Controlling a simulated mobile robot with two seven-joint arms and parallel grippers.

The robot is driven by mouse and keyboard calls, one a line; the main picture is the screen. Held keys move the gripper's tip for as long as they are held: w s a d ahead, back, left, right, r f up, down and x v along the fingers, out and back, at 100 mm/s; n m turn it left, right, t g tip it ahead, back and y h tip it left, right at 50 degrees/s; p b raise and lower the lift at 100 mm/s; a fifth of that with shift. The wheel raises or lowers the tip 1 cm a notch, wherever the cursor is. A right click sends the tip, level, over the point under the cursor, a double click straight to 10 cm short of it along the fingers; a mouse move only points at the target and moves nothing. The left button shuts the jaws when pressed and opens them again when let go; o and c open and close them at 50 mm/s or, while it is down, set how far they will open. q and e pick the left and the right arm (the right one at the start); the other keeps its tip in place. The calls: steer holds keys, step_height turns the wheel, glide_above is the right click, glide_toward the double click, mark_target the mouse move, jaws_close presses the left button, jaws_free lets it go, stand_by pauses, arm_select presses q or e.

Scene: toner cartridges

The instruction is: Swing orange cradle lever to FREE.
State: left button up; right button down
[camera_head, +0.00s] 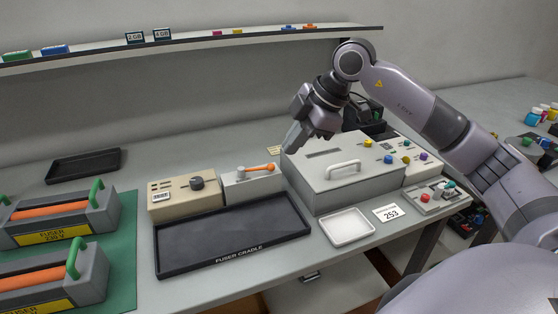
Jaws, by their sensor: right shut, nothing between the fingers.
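The orange lever (260,168) sits on top of a small light-grey box (245,184) behind the black fuser cradle tray (232,236). Any FREE marking is too small to read. My right gripper (291,143) is shut and empty. It hangs above and to the right of the lever knob, apart from it in the picture, with its fingertips pointing down and left. My left gripper is not in view.
A beige box with a dark knob (197,184) stands left of the lever box. A large grey box with a white handle (343,169) stands close on the right. Two fusers (50,278) lie on a green mat at left. A shelf (200,43) runs behind.

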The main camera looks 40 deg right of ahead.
steer(key=d+m+h, duration=0.1)
steer(key=d, duration=0.2)
glide_toward(257, 170)
steer(key=s+f, duration=0.3)
steer(key=s, duration=0.1)
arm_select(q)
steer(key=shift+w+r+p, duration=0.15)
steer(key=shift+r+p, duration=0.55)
arm_select(e)
steer(key=w+f, duration=0.1)
steer(key=w+d+f, duration=0.1)
steer(key=w, duration=0.1)
steer(key=shift+w+f, duration=0.2)
